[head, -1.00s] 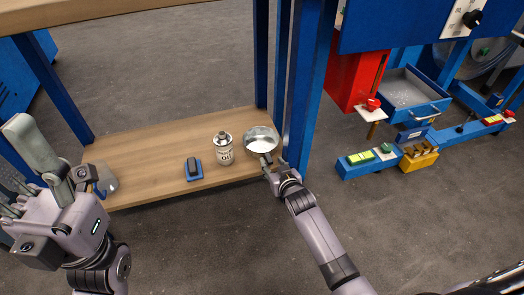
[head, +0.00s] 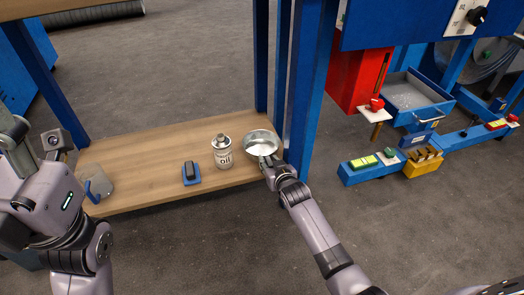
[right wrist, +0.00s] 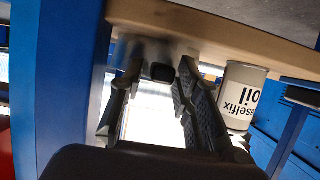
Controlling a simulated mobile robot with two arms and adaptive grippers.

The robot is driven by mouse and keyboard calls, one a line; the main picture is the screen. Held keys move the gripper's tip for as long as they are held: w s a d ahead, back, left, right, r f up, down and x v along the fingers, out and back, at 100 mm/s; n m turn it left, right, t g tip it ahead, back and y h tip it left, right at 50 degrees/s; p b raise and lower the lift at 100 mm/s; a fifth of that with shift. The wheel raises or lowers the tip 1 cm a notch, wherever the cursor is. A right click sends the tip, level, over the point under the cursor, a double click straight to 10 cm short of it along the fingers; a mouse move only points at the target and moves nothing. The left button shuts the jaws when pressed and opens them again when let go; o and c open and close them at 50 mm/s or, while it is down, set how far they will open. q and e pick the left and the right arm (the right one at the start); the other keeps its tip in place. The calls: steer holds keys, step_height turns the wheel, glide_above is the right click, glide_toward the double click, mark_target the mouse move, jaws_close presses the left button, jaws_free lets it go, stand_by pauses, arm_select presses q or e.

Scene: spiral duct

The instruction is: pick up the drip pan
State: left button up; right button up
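The drip pan (head: 262,137) is a round, shallow silver pan near the right end of the low wooden shelf, beside a blue post. My right gripper (head: 268,162) is at the pan's near edge in the head view. In the right wrist view its two fingers (right wrist: 160,85) stand apart, with a small black block and shiny metal between or behind them. I cannot tell whether they touch the pan. My left gripper (head: 14,135) is at the left edge of the head view, partly cut off, away from the pan.
A white oil can (head: 222,152) stands just left of the pan and also shows in the right wrist view (right wrist: 240,95). A dark block with a blue base (head: 191,174) and a grey-and-blue item (head: 97,186) are on the shelf (head: 140,160). Blue posts (head: 305,90) stand close right.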

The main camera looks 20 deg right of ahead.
jaws_close()
steer(key=shift+r, duration=0.1)
stand_by(0.4)
